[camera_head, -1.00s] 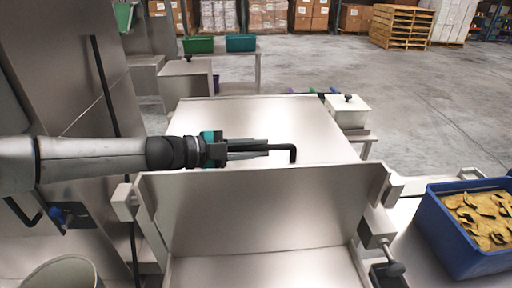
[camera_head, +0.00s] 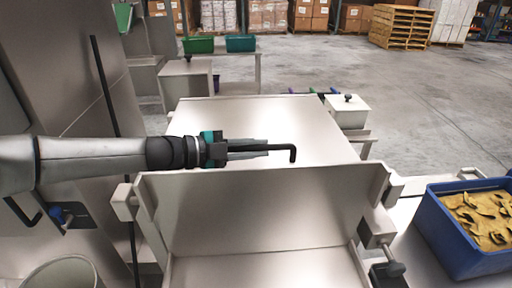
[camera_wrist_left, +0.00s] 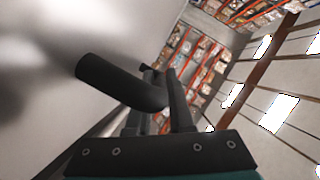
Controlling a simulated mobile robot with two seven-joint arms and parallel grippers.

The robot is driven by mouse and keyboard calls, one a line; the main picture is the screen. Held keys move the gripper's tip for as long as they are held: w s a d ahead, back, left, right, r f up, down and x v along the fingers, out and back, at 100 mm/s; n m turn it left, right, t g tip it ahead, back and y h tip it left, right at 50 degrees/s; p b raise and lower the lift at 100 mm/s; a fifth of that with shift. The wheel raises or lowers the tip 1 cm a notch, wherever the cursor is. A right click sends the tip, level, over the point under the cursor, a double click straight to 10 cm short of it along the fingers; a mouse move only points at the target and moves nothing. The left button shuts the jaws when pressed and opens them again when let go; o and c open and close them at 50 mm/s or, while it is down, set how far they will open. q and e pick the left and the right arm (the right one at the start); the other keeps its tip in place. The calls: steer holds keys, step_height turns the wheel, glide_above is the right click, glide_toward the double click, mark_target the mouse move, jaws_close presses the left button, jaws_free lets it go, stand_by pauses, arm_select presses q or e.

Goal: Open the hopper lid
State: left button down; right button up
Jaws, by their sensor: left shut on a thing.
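A broad steel panel (camera_head: 260,212), which looks like the hopper lid, stands steeply raised in the head view. Below it, a bare steel surface (camera_head: 260,272) shows at the bottom edge. A black bent handle (camera_head: 293,152) shows just beyond the panel's top edge. My left gripper (camera_head: 250,147) comes in from the left and is shut on this handle. In the left wrist view the thick black handle (camera_wrist_left: 115,82) passes between the fingers beside a pale metal face. Where the handle joins the panel is hidden. My right gripper is not in view.
A blue bin (camera_head: 458,254) of yellowish pieces stands at the right. A flat steel surface (camera_head: 255,112) lies beyond the handle. A white lidded box (camera_head: 347,112) stands behind right. A tall steel panel and black rod (camera_head: 105,85) are at left. Open floor lies at the back right.

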arm_select(q)
steer(key=w+r+p, duration=0.3)
steer(key=r+p, duration=0.1)
steer(key=r, duration=0.2)
steer(key=w+r+n+p, duration=0.1)
steer(key=w+r+p, duration=0.2)
steer(key=r, duration=0.4)
steer(key=w+r+n+g+p, duration=0.1)
steer(key=w+r+p, duration=0.2)
steer(key=r+p, duration=0.2)
steer(key=shift+w+r+y+p, duration=0.15)
steer(key=shift+r+y+p, duration=0.2)
steer(key=shift+r, duration=0.75)
steer(key=c, duration=0.8)
jaws_free()
steer(key=b+v, duration=0.1)
steer(key=v, duration=1.4)
